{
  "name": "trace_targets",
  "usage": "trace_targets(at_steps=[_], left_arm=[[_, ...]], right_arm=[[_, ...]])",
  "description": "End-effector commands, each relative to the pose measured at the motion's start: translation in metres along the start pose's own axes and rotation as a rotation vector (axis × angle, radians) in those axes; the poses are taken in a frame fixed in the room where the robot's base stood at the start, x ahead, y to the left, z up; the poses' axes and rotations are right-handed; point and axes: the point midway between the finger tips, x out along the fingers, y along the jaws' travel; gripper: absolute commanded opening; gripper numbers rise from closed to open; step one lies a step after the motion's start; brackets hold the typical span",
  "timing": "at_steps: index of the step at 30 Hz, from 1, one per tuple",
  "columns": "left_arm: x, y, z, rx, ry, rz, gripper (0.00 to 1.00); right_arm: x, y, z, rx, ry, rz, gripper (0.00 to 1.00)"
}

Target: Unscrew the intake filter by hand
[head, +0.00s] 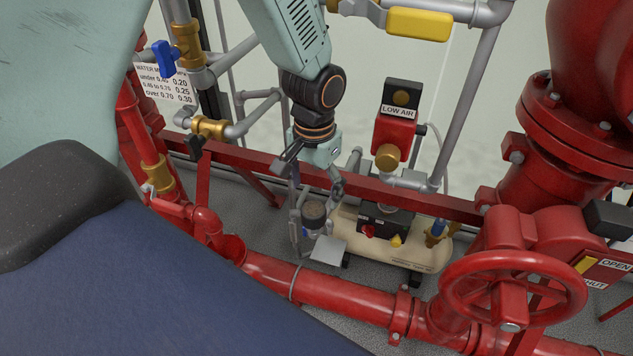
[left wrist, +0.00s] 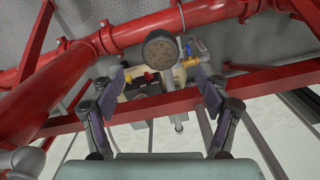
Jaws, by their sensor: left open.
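The intake filter (head: 314,213) is a dark round canister with a grey-brown top, low on the compressor behind the red pipe. In the left wrist view the filter (left wrist: 160,47) is a dark disc, centred left to right and a little beyond the fingertips. My left gripper (head: 316,203) points down at it, and its fingers show on both sides of the filter in the head view. The gripper also shows in the left wrist view (left wrist: 160,74), with its fingers wide apart and nothing held. I cannot tell whether either finger touches the filter. My right gripper is not in view.
The beige compressor tank (head: 430,255) carries a black box with red and yellow switches. A red rail (head: 405,192) passes close to my gripper. A thick red pipe (head: 335,293) runs in front, with a red handwheel (head: 513,288) at right. A LOW AIR switch (head: 395,135) stands above.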

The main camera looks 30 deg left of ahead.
Motion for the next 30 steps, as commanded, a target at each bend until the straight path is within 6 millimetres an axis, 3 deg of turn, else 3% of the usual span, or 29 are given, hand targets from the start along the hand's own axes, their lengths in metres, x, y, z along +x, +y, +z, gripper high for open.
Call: trace_targets(at_steps=[6,13,26,30], left_arm=[[0.036,-0.001,-0.001,0.0,-0.001,0.001,0.76],[0.064,-0.001,-0.002,0.002,0.001,0.0,0.76],[0.072,-0.002,-0.004,0.003,0.003,0.0,0.76],[0.072,-0.002,-0.004,0.003,0.002,0.0,0.65]], right_arm=[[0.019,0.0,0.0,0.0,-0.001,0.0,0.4],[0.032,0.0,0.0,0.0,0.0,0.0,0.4],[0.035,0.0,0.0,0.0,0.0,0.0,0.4],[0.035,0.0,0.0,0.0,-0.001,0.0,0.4]])
